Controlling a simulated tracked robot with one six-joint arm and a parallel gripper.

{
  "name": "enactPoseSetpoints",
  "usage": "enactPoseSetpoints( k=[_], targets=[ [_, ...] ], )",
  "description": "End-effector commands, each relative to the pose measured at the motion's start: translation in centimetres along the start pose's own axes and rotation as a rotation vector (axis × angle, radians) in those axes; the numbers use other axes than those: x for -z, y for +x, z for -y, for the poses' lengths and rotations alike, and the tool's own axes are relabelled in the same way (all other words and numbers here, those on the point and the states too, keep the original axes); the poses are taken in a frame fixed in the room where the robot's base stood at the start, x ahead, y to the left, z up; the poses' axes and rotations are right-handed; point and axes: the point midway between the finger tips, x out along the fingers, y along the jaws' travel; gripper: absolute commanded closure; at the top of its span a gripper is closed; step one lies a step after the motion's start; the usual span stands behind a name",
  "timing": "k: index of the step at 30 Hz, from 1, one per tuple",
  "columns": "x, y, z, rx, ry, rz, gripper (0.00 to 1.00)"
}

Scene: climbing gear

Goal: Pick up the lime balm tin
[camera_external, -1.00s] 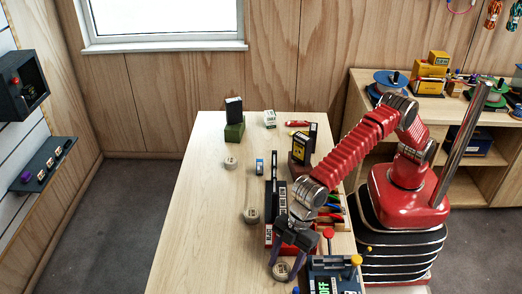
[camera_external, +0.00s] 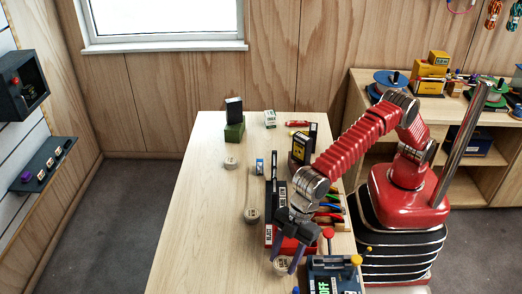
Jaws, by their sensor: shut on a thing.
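A small round tin with a pale top (camera_external: 281,266) is between the fingers of my gripper (camera_external: 282,264), near the front of the wooden table. My gripper points down and is shut on this tin. The dark fingers cover its sides, so I cannot make out a lime colour or read its label. It appears slightly above the table, but the gap beneath it is hard to see.
A dark box with a green OFF display (camera_external: 330,277) stands close right of my gripper. Dark upright boxes (camera_external: 274,205) stand just behind it. The table's left side is clear.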

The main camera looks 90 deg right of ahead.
Motion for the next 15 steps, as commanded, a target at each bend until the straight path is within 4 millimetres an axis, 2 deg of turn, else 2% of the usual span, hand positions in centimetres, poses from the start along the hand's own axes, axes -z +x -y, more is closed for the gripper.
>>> enactPoseSetpoints(
  k=[3, 9, 15],
  targets=[
    [1.0, -2.2, 0.0, -0.001, 0.000, -0.004, 0.79],
    [2.2, -5.1, 0.0, -0.001, 0.000, -0.004, 0.79],
    [2.6, -6.3, 0.0, 0.000, 0.000, -0.001, 0.79]
  ],
)
